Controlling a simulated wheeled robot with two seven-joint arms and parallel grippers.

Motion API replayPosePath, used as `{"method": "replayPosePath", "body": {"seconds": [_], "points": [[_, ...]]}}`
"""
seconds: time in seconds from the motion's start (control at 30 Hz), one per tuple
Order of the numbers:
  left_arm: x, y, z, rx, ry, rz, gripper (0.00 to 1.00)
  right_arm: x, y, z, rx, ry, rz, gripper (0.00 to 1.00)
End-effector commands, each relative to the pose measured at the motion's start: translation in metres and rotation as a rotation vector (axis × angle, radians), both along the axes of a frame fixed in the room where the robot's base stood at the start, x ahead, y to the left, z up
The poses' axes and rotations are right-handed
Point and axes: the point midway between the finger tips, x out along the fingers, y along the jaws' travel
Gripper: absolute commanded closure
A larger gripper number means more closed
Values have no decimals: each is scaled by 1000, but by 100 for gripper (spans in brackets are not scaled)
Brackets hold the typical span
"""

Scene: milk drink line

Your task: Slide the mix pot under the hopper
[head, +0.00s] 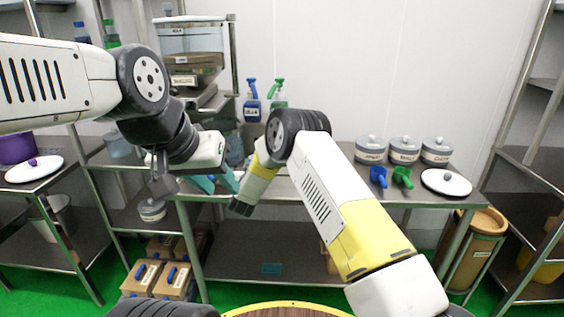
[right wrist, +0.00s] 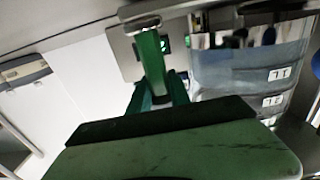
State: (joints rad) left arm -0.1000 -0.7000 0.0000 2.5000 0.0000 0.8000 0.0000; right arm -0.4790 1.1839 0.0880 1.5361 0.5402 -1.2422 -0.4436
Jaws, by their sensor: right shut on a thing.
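The hopper (head: 192,42) is a clear, labelled box high on a metal stand at the back left of the middle table. The pot's body cannot be made out clearly.
A labelled clear container (right wrist: 245,65) is close to my right gripper. Blue and green pump bottles (head: 253,103) stand behind my right arm. Boxes (head: 158,276) sit below left.

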Motion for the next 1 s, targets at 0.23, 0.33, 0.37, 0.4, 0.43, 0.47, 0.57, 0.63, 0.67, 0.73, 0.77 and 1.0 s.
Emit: {"method": "replayPosePath", "body": {"seconds": [0.23,0.33,0.37,0.4,0.43,0.47,0.57,0.63,0.67,0.73,0.77,1.0], "points": [[0,0,0,0,0,0,64,-1,50,0,2,0,3,100],[0,0,0,0,0,0,64,0,58,0,1,0,0,100],[0,0,0,0,0,0,64,0,60,0,1,0,0,100],[0,0,0,0,0,0,64,0,62,-1,1,0,0,100],[0,0,0,0,0,0,64,0,64,-1,1,0,0,100],[0,0,0,0,0,0,64,0,65,0,0,0,0,100],[0,0,0,0,0,0,64,0,67,0,0,0,1,100],[0,0,0,0,0,0,64,0,68,0,0,0,2,100],[0,0,0,0,0,0,64,0,68,1,0,0,2,100],[0,0,0,0,0,0,64,0,68,1,0,-1,4,100],[0,0,0,0,0,0,64,0,69,1,0,-1,4,100],[0,0,0,0,0,0,64,0,68,1,1,-1,4,55]]}}
